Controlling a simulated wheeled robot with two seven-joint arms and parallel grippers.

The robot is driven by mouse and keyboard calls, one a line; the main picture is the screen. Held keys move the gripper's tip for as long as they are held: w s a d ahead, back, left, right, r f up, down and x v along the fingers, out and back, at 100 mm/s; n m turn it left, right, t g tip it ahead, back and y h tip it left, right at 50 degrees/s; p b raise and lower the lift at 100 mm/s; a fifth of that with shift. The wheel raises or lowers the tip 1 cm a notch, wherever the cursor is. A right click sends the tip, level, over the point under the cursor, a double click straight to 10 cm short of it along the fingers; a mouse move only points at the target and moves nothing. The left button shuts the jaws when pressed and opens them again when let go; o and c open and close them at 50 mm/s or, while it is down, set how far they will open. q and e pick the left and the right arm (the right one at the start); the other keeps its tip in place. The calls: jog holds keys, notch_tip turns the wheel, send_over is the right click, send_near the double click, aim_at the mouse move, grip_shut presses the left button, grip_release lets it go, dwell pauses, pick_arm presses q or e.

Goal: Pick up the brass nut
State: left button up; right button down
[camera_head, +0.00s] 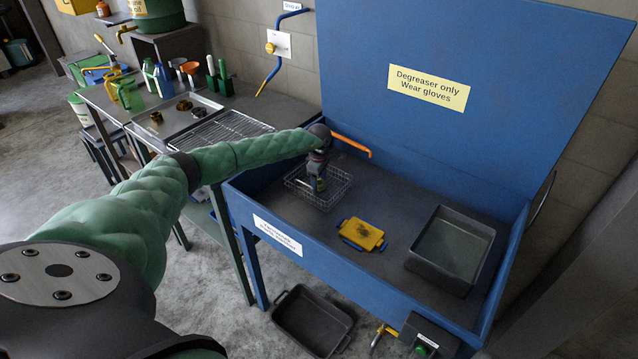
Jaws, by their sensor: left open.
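My left arm reaches across to the blue wash tank, and my left gripper (318,187) points down into the wire basket (337,192). It is open; its fingertips are small and dark, and I cannot tell whether anything lies between them. No brass nut shows clearly in the basket; the gripper and wire mesh hide part of its inside. Two small brownish, brass-like parts, one at the left (156,118) and one farther back (184,105), lie on the metal tray on the side bench. I cannot tell whether either is the nut. My right gripper is not in view.
An orange spout (351,145) is behind the basket. A wire rack (230,127), jugs and bottles stand on the side bench. A black tray (312,322) lies on the floor.

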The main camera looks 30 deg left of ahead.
pick_arm(q)
jog(key=shift+f, duration=0.2)
jog(key=shift+c, duration=0.2)
jog(key=c, duration=1.3)
jog(key=shift+r, duration=0.1)
